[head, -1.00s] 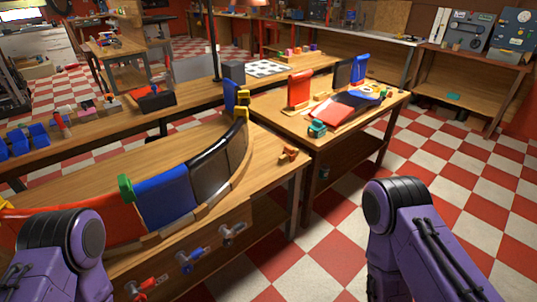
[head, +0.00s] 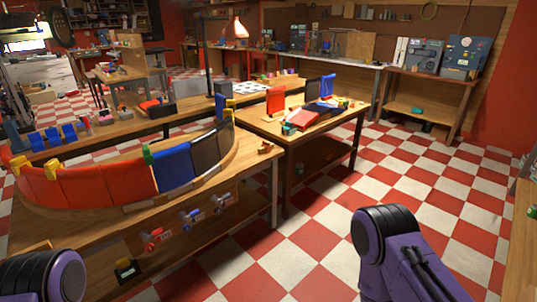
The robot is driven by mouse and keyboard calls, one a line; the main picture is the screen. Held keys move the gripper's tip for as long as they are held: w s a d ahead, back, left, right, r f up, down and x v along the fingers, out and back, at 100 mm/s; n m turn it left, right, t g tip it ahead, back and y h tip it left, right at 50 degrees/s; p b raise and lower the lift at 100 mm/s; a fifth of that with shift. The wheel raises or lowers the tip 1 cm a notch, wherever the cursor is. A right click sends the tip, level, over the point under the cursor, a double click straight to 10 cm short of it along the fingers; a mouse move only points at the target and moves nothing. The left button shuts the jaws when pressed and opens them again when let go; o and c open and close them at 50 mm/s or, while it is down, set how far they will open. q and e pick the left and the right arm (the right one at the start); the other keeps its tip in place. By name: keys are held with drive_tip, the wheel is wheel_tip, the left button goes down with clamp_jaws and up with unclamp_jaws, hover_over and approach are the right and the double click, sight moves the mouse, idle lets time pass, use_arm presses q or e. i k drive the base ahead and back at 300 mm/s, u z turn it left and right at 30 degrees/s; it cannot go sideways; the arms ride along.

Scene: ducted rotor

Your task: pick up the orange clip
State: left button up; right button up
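A small orange-brown piece (head: 265,147) lies on the right end of the curved-panel workbench, near its corner. It looks like the orange clip, but it is too small to be sure. A curved row of red, blue and dark panels (head: 115,180) stands on this bench. My purple arm links show at the bottom left and bottom right. Neither gripper is in the frame.
A second wooden table (head: 260,126) with red, blue and dark panels stands behind to the right. Red and blue valve handles (head: 151,238) stick out from the near bench's front. The checkered floor (head: 330,215) at the right is open. Another wooden bench (head: 522,240) edges in at far right.

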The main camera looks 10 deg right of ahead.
sight(266, 143)
drive_tip(key=z, duration=0.55)
drive_tip(key=i, duration=0.75)
drive_tip(key=z, duration=0.6)
drive_tip(key=i, duration=1.05)
drive_tip(key=u, duration=0.35)
drive_tip(key=i, duration=0.75)
drive_tip(key=u, duration=0.7)
